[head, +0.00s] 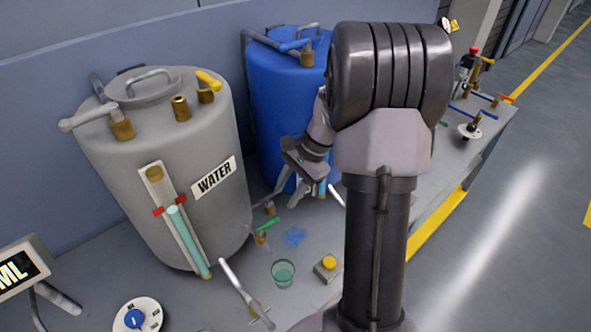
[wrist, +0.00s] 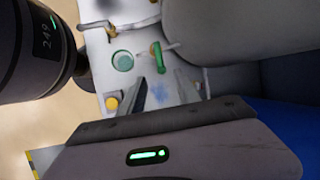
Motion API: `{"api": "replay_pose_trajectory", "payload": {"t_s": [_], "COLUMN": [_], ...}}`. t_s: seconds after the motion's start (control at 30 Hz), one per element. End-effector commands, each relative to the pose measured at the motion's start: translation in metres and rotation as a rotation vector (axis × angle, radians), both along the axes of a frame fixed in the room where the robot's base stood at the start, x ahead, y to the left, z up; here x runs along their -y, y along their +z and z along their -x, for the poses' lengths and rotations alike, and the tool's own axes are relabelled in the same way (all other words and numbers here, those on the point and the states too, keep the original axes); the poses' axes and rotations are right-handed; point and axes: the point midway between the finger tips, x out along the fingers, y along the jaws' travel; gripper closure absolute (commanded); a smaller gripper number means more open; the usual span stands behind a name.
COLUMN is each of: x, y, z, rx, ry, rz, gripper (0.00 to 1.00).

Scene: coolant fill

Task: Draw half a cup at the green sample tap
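The green sample tap (head: 268,224) is a small brass tap with a green lever, low in front of the grey WATER tank; its lever (wrist: 157,55) shows in the wrist view. A clear green-tinted cup (head: 283,273) stands upright on the bench in front of the tap, apart from it. The cup also shows in the wrist view (wrist: 123,60); I cannot tell whether it holds liquid. My gripper (head: 286,192) is open and empty, above the bench, back and right of the tap, near the blue tank. In the wrist view my fingers (wrist: 162,80) are spread with nothing between them.
The grey WATER tank (head: 220,220) with a sight tube stands left, the blue tank (head: 275,95) behind. A blue patch (head: 294,236) and a small box with a yellow top (head: 327,268) lie near the cup. A white-handled lever (head: 240,287) lies front left. A dial (head: 135,318) sits at the front.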

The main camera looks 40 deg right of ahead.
Motion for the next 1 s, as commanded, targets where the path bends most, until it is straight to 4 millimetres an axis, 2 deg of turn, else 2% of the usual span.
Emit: {"api": "replay_pose_trajectory", "payload": {"t_s": [0.03,0.1,0.3,0.8,0.87,0.97,1.0], "x": [0.007,0.015,0.027,0.028,0.019,-0.032,-0.062], "y": [0.019,0.036,0.064,0.067,0.069,0.082,0.086], "z": [0.002,0.005,0.011,0.012,0.012,0.017,0.025], "rx": [0.003,0.003,0.000,0.001,0.013,0.085,0.132], "ry": [-0.002,-0.002,0.000,0.004,0.031,0.180,0.269], "rz": [0.003,0.002,0.000,0.002,0.020,0.121,0.177], "gripper": [0.61,0.61,0.61,0.61,0.61,0.61,0.61]}}
